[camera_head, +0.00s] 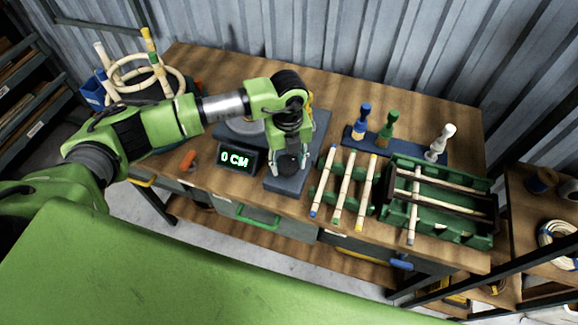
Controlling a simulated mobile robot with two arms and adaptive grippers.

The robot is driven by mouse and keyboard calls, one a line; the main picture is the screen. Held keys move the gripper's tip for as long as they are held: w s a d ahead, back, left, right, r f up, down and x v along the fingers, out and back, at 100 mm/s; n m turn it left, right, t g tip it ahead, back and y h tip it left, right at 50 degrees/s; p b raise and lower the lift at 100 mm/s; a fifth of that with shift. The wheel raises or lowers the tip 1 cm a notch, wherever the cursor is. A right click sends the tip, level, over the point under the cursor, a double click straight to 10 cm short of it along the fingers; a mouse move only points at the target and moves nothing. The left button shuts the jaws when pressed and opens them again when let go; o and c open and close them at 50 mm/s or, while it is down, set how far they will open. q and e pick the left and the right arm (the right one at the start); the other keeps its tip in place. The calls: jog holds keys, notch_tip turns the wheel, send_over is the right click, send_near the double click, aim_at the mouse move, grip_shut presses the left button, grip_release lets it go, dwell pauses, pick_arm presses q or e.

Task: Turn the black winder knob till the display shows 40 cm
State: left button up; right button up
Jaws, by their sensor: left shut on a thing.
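The display (235,158) is a small dark box on the workbench and reads 0 CM in green digits. The black winder knob (288,164) sits on a dark grey block (287,184) just right of the display. My left gripper (290,160) reaches down over the knob from above, with its fingers around it, and is shut on it. The gripper and arm hide part of the winder behind. My right gripper is not in view.
Rattan sticks with coloured tips (345,187) lie right of the knob, beside a green rack (455,218). Blue, green and white handled pieces stand on a blue base (411,145) behind. Rattan coils (140,77) stand at the back left. An orange piece (188,160) lies left of the display.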

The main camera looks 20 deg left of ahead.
aim_at(284, 165)
pick_arm(q)
jog(key=m+b, duration=1.1)
jog(key=shift+a+f, duration=0.2)
jog(key=shift+a, duration=0.2)
jog(key=shift+m+b, duration=1.1)
jog(key=shift+b, duration=0.1)
jog(key=shift+w+a+r+m+b, duration=0.1)
jog(key=shift+a+r+m+b, duration=0.1)
jog(key=shift+m+b, duration=0.75)
jog(key=shift+r, duration=0.1)
jog(key=o, duration=1.1)
notch_tip(284, 165, up, 12)
